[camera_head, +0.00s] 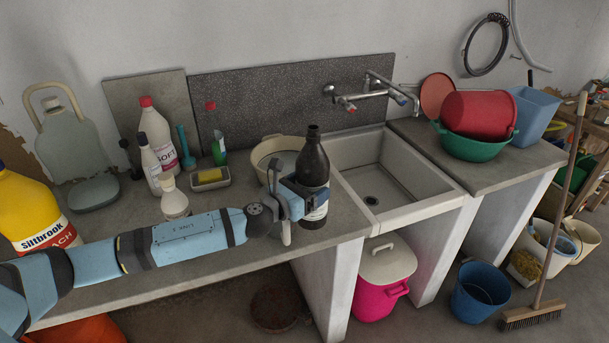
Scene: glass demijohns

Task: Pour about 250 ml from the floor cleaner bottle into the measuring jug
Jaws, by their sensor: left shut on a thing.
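A dark brown bottle (313,158) with an open neck and a pale label low on its side stands upright near the counter's front edge, left of the sink. My left gripper (303,196) is shut on its lower body from the left. I cannot read its label or tell whether its base touches the counter. A cream, round, open vessel (262,154) sits just behind and left of the bottle, which partly hides it. I cannot tell whether this is the measuring jug; no markings show. My right gripper is not in view.
White bottles (156,135), a sponge dish (210,180) and a yellow bottle (28,205) stand on the counter (345,215) at left. The sink (385,185) lies to the right, with a tap (375,90) above. Red and green basins (472,145) stand beyond.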

